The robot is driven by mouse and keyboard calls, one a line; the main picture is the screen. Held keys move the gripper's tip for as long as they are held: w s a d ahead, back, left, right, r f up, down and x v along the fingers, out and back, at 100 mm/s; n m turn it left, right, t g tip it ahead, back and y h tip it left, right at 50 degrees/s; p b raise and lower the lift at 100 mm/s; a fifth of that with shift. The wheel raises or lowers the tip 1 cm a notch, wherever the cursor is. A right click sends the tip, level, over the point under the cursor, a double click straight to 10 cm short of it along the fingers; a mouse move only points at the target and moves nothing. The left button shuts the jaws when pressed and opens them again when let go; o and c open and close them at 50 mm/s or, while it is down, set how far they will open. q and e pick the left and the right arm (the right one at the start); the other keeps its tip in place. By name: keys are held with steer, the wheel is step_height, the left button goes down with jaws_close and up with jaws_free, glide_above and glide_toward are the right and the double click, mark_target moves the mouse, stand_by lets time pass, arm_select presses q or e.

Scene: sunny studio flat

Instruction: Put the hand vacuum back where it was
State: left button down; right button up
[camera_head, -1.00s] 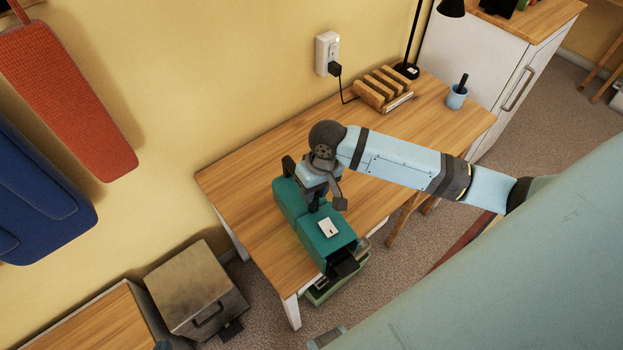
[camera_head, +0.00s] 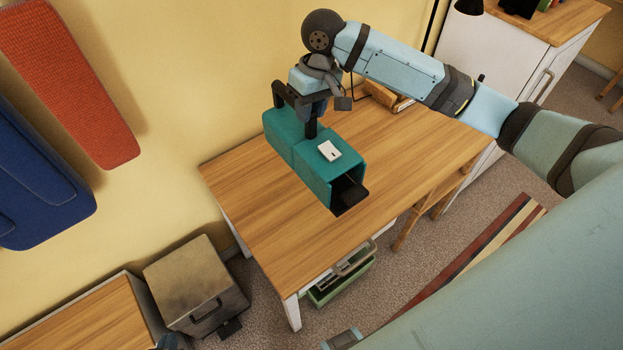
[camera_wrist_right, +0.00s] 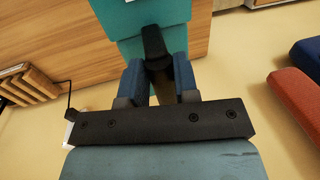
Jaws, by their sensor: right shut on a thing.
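The hand vacuum (camera_head: 283,138) is a teal boxy body with a black handle, a dark nozzle opening and a white label on top. My right gripper (camera_head: 312,108) is shut on its black handle and holds it in the air above the wooden desk (camera_head: 270,230). In the right wrist view, the two blue fingers (camera_wrist_right: 160,82) of this gripper sit on either side of the black handle (camera_wrist_right: 154,45).
A slatted wooden rack (camera_head: 385,96) stands at the desk's back, partly hidden by my arm. Below the desk's front is a green bin (camera_head: 340,288). A metal box (camera_head: 195,285) stands left of the desk, a white cabinet (camera_head: 510,55) at right. Most of the desktop is clear.

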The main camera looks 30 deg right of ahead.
step_height(320, 180, down, 18)
steer(key=shift+f+p, duration=0.1)
steer(key=shift+p, duration=0.2)
stand_by(0.4)
steer(key=o, duration=0.9)
